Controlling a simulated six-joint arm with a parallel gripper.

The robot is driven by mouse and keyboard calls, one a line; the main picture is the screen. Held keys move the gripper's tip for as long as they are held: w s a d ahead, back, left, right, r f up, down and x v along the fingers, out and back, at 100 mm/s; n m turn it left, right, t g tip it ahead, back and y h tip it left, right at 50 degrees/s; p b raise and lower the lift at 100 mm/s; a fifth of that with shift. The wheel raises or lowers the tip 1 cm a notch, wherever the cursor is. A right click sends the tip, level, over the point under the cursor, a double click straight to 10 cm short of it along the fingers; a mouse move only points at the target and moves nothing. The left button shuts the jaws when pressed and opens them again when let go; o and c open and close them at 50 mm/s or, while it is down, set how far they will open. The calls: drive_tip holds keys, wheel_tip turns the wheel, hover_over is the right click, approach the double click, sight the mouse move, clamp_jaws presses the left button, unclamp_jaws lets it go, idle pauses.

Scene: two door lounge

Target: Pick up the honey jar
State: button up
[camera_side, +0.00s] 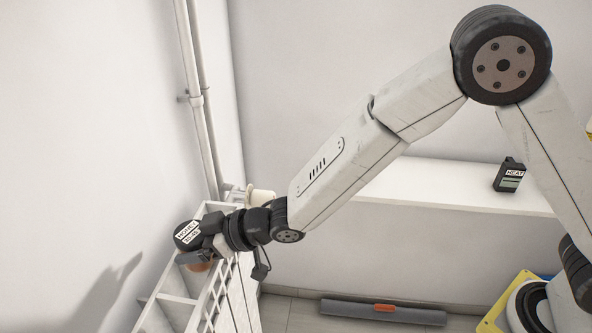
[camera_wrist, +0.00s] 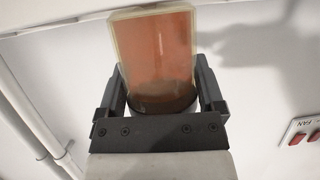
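The honey jar has a round black lid (camera_side: 188,235) with a white label and an amber body (camera_side: 200,266), mostly hidden behind my gripper in the side view. It is at the top of the white radiator; I cannot tell whether it touches it. My gripper (camera_side: 197,248) reaches it from the right. In the wrist view the amber jar (camera_wrist: 155,60) stands between my gripper's two dark fingers (camera_wrist: 161,98). They close on both sides of it near its dark lid, with no clear gap.
The white radiator (camera_side: 172,298) stands along the left wall, with pipes (camera_side: 197,100) behind. A cream object (camera_side: 261,196) is behind my wrist. A black device labelled HEAT (camera_side: 509,175) stands on the white ledge (camera_side: 430,185). A grey roll (camera_side: 382,311) lies on the floor. A FAN switch panel (camera_wrist: 304,133) is on the right.

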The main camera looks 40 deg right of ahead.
sight(176, 231)
drive_tip(key=shift+r, duration=0.1)
clamp_jaws()
drive_tip(key=shift+r, duration=0.15)
drive_tip(key=shift+r, duration=1.55)
drive_tip(key=s+d+r, duration=0.7)
drive_tip(key=s+r, duration=0.2)
drive_tip(key=s, duration=0.2)
drive_tip(key=shift+s+d+r, duration=0.2)
drive_tip(key=shift+s+r, duration=0.1)
drive_tip(key=shift+s, duration=0.1)
